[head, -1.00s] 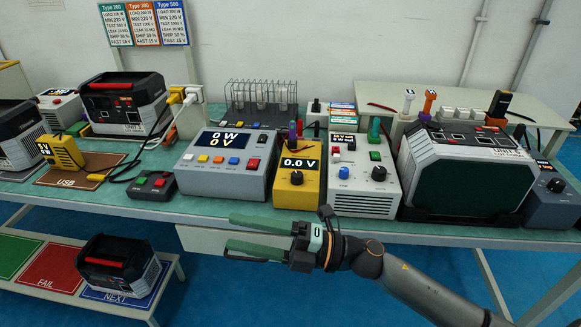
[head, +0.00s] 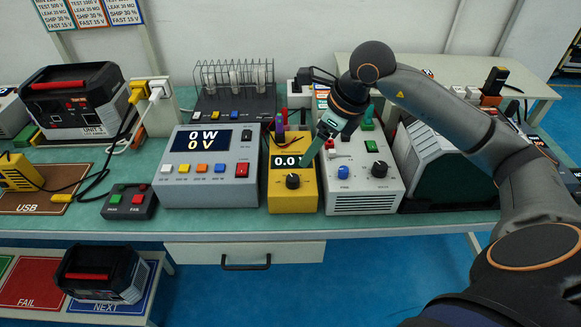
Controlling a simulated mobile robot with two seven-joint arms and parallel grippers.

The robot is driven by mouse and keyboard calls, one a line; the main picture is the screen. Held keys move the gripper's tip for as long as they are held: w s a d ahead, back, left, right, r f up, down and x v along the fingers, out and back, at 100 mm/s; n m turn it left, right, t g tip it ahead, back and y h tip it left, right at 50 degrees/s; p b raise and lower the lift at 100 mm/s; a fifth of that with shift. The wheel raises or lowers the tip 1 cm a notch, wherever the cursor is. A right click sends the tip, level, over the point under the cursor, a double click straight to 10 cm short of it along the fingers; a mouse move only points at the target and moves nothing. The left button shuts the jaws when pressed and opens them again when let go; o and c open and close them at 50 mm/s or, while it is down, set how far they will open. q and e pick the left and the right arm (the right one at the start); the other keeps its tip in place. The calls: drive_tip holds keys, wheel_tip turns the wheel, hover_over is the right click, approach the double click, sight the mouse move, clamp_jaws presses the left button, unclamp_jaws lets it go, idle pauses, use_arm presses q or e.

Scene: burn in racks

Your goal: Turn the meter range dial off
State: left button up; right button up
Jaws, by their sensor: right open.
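The yellow meter (head: 306,203) stands on the bench with a lit display that starts "0.0"; its right end is covered by my gripper. Its black range dial (head: 293,181) sits on the front face below the display. I cannot read the dial's setting. My right gripper (head: 308,157) points down over the meter, with green fingers in front of the display's right side. Its fingertips are just above and right of the dial, apparently apart from it. It is open; one finger largely hides the other. My left gripper is not in view.
A grey load box (head: 210,192) reading 0 W and 0 V stands left of the meter. A pale supply box (head: 360,200) with blue and black knobs stands close on the right. Colored plugs (head: 279,126) stand behind the meter. The bench's front strip is narrow.

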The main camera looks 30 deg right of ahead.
sight(293, 178)
drive_tip(key=x, duration=1.1)
drive_tip(key=shift+s+a+p, duration=0.1)
drive_tip(key=shift+p, duration=0.3)
drive_tip(key=shift+c, duration=0.3)
clamp_jaws()
